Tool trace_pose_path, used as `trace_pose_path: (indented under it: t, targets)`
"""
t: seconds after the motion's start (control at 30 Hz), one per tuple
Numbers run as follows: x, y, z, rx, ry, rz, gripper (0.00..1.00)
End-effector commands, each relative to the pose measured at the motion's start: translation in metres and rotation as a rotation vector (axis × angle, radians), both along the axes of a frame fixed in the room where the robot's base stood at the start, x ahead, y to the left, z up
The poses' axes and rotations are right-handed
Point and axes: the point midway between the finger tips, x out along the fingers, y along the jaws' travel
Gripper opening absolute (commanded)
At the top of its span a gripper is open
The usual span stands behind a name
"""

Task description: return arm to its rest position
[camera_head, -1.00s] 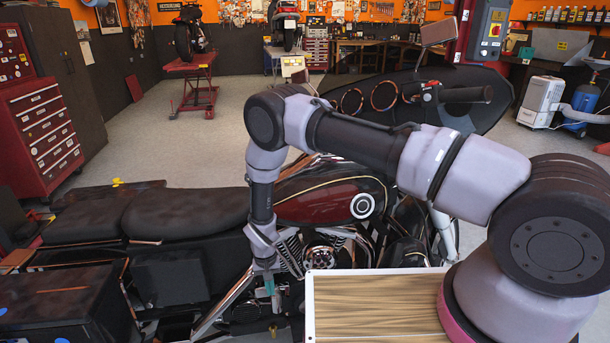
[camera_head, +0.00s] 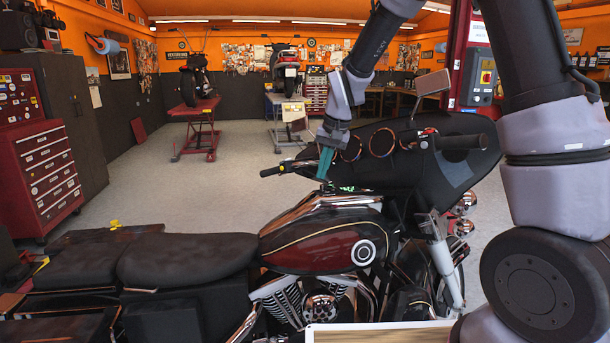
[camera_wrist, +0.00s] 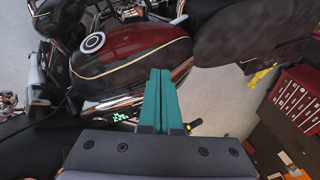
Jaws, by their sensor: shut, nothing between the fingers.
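My gripper (camera_head: 324,163) hangs from my raised arm, above the tank of the dark red motorcycle (camera_head: 310,240) in the head view. Its teal fingers are together with nothing between them. They also show shut in the wrist view (camera_wrist: 161,100), in front of the motorcycle's red tank (camera_wrist: 135,58). My forearm rises out of the top of the head view. I cannot tell the exact gap between the fingertips and the motorcycle.
The handlebar and black fairing (camera_head: 440,150) with a mirror (camera_head: 433,83) stand close right of my gripper. A red tool cabinet (camera_head: 45,170) is at the left. A red lift (camera_head: 198,128) stands farther back. Open floor (camera_head: 150,185) lies behind the motorcycle.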

Motion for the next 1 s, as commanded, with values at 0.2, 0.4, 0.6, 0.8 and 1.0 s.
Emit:
trace_pose_path:
  t: [0.2,0.4,0.6,0.8,1.0]
  targets:
    - [-0.036,-0.064,0.084,0.037,-0.082,-0.06,0.0]
    - [-0.084,-0.114,0.137,0.058,-0.155,-0.108,0.0]
    - [-0.142,-0.155,0.172,0.066,-0.233,-0.155,0.0]
    - [-0.199,-0.184,0.188,0.063,-0.306,-0.201,0.0]
    - [-0.234,-0.197,0.19,0.056,-0.351,-0.227,0.0]
